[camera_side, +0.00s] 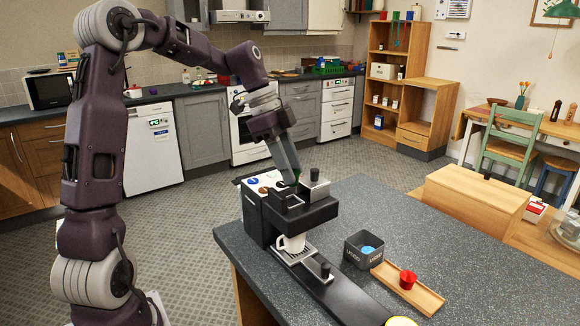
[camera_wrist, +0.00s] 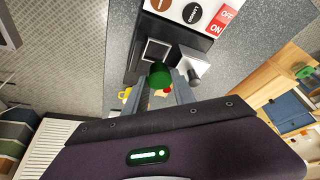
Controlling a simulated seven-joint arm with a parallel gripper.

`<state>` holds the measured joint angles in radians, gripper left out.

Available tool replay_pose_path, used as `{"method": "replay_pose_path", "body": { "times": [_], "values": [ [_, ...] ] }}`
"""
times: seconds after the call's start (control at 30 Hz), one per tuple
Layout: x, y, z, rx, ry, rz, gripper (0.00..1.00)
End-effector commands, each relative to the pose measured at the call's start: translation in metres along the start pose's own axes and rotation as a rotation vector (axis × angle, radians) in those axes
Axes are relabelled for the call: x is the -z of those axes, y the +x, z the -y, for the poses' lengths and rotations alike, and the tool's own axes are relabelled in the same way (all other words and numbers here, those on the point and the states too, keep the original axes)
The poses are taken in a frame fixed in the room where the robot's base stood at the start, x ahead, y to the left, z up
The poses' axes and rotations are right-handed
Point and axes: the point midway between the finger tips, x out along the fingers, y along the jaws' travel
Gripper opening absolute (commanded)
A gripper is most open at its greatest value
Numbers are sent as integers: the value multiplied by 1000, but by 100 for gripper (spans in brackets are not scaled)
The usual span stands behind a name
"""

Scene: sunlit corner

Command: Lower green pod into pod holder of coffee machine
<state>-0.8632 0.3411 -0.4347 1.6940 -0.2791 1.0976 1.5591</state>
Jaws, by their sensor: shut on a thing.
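The black coffee machine (camera_side: 262,222) stands on the dark counter, with a white mug (camera_side: 291,243) under its spout. In the side view my gripper (camera_side: 296,184) points down over the machine's top, and a sliver of green shows at its tips. In the wrist view my gripper (camera_wrist: 161,82) is shut on the green pod (camera_wrist: 160,73), which sits between the two fingers. Beyond the pod is a dark square opening with a pale rim (camera_wrist: 155,50) on the machine, apparently the pod holder. The pod overlaps its near edge; the height gap cannot be told.
A silver block (camera_side: 314,183) rises on the machine beside my gripper. To the right are a dark box (camera_side: 352,248) with a blue item inside and a wooden tray (camera_side: 430,300) with a red pod (camera_side: 407,279). A wooden box (camera_side: 470,205) stands behind.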

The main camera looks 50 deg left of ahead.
Motion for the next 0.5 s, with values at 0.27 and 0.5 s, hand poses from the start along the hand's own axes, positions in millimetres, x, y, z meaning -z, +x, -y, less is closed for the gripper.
{"method": "replay_pose_path", "body": {
  "times": [0.27,0.5],
  "values": [
    [0,0,0,0,0,0,57],
    [0,-2,0,1,0,0,57]
  ]
}}
